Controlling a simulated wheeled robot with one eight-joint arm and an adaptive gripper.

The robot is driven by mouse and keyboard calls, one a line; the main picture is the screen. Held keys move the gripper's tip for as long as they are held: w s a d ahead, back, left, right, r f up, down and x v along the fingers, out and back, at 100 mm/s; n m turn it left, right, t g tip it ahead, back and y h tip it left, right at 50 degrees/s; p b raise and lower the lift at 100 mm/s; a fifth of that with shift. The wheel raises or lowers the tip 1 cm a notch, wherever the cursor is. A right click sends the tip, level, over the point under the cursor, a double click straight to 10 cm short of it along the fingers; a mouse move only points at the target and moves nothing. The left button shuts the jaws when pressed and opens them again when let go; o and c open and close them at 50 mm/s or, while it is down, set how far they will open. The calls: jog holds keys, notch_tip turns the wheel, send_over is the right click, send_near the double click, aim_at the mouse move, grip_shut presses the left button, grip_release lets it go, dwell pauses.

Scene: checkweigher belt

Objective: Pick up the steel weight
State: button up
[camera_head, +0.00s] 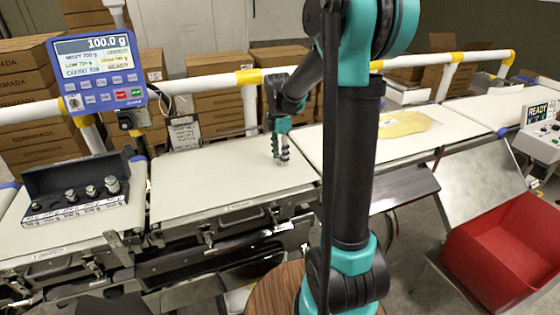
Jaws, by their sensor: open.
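My gripper (281,157) points down, low over the white weighing belt (205,190), near its right end. Its fingers are open. Something greyish shows at the fingertips, but it is too small to tell whether a steel weight stands between them. Several steel weights with knobs, of graded sizes, stand in a black open case (68,174) at the left. The largest clear one is a steel weight (112,186) at the right end of the case. My gripper is well to the right of the case. The blue display (98,70) reads 100.0 g.
A white and yellow guard rail (215,82) runs behind the belts, with cardboard boxes (215,107) beyond. A flat yellow item (403,124) lies on the right belt. A red bin (500,255) stands at lower right. My arm hides part of the middle.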

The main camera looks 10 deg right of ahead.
grip_shut()
jog(key=shift+r, duration=0.1)
dwell(0.3)
